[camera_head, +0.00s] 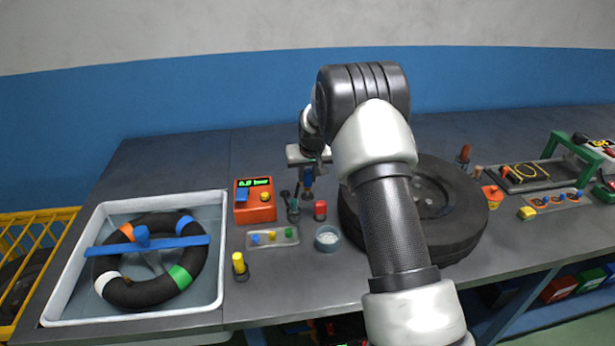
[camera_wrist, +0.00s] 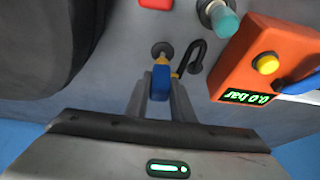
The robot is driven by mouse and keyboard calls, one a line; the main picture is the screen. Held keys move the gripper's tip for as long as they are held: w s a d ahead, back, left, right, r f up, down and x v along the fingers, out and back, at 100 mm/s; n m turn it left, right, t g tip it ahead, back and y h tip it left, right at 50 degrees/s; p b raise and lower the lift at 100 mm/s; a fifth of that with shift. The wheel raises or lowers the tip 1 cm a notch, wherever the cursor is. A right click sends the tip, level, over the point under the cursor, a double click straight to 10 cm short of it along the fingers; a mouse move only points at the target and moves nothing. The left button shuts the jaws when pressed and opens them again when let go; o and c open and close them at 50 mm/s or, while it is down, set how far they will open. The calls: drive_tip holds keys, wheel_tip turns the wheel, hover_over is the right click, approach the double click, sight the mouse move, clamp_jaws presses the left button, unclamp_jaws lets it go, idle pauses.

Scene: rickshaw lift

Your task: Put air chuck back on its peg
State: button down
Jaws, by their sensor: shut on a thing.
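The air chuck, a blue body with a brass-coloured tip, is between my gripper's fingers (camera_wrist: 160,92), which are shut on it. In the wrist view the blue body (camera_wrist: 160,82) points at a dark round base on the bench (camera_wrist: 162,50), likely the peg's foot. A short black hose (camera_wrist: 198,52) curves beside it. In the head view my gripper (camera_head: 308,170) is above the bench with the blue chuck (camera_head: 308,176) upright below it, just over the dark base (camera_head: 307,195). I cannot tell whether the chuck touches the peg.
The orange gauge box (camera_head: 256,206) reading 0.0 bar stands close left. A teal-topped fitting (camera_head: 293,212) and a red cap (camera_head: 320,210) are close in front. A wheel (camera_head: 455,205) lies right, partly behind my arm. A white tub (camera_head: 70,285) holds an inner tube.

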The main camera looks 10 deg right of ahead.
drive_tip(key=shift+f+b, duration=1.05)
drive_tip(key=shift+f, duration=0.25)
idle(0.8)
drive_tip(key=c, duration=1.2)
unclamp_jaws()
drive_tip(key=shift+r, duration=0.1)
drive_tip(key=shift+r+p, duration=1.75)
drive_tip(key=shift+r, duration=1.7)
